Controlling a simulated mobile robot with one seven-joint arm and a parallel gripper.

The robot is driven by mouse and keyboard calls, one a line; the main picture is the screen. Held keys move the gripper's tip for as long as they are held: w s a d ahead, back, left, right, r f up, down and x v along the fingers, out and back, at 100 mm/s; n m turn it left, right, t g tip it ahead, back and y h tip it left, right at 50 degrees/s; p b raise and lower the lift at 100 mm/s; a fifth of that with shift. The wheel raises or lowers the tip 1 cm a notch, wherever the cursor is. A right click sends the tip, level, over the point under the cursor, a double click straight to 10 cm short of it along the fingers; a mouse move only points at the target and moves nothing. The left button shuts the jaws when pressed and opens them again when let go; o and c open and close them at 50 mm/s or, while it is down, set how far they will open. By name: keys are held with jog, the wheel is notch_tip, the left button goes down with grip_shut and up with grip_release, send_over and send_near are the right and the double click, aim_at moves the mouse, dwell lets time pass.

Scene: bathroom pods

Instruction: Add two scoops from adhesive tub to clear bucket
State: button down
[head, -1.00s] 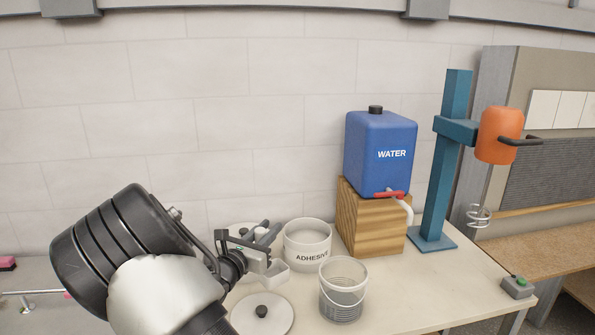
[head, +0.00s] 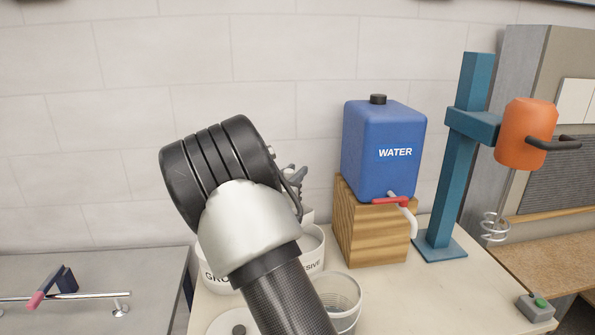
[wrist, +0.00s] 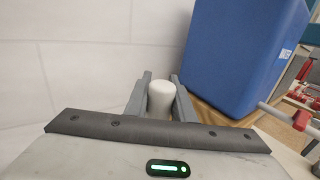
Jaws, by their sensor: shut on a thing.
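The white adhesive tub (head: 315,258) stands on the workbench, partly hidden behind my arm in the head view. The clear bucket (head: 343,292) stands in front of it, its left side covered by my arm. My gripper (head: 293,178) is above the adhesive tub, mostly hidden by my arm. In the wrist view my gripper (wrist: 161,100) is shut on a white rounded piece, which appears to be the scoop's handle (wrist: 161,97). A small pale part of the scoop (head: 308,214) shows below the gripper in the head view. What the scoop holds cannot be seen.
A blue water tank (head: 382,150) stands on a wooden block (head: 372,235), close right of my gripper. A teal mixer stand (head: 455,170) is farther right. A tub marked "GRO" (head: 213,283) and a knobbed lid (head: 215,325) lie left.

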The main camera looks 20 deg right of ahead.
jog(key=shift+f+b, duration=4.15)
jog(key=shift+f, duration=1.8)
jog(key=shift+r, duration=0.15)
notch_tip(320, 180, up, 11)
jog(key=p, duration=0.7)
